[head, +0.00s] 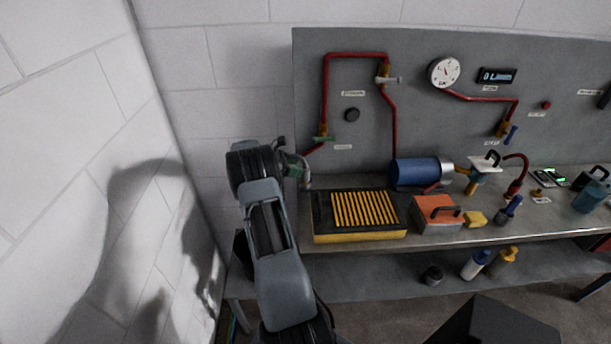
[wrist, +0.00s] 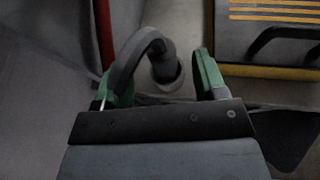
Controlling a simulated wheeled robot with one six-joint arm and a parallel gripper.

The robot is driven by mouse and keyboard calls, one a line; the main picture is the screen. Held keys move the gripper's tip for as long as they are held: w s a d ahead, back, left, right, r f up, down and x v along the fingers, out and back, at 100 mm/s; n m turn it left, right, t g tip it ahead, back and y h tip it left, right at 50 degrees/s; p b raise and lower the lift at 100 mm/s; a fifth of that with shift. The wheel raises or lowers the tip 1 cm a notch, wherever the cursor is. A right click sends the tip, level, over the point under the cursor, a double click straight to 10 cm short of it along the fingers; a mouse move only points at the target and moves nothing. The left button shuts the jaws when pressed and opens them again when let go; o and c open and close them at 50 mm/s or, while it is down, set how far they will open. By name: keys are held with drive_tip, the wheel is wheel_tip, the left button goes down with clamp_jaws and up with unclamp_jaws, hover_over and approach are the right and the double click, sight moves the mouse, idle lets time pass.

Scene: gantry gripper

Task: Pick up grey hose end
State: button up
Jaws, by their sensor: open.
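A grey hose end (wrist: 162,64) shows in the wrist view as a curved grey tube that bends over and points down to a wider round end. My gripper (wrist: 163,78) is open, with one green-padded finger on each side of it. The tube's bend lies close by the left finger, and there is a gap to the right finger. I cannot tell whether the left finger touches it. In the head view my gripper (head: 295,168) is at the bench's left end, by the panel, and the grey hose (head: 306,180) is partly hidden beside it.
A black tray with yellow bars (head: 321,226) sits on the bench just right of my gripper. A red pipe (head: 324,95) runs down the panel close by. A blue cylinder (head: 415,172) and an orange box (head: 436,213) stand further right. A white wall (head: 90,120) is at left.

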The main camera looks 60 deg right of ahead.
sight(305, 168)
drive_tip(key=p+x, duration=0.1)
drive_tip(key=x, duration=0.2)
drive_tip(key=shift+s+d+f, duration=0.15)
drive_tip(key=shift+s+d, duration=0.05)
drive_tip(key=shift+s, duration=0.05)
drive_tip(key=c, duration=1.1)
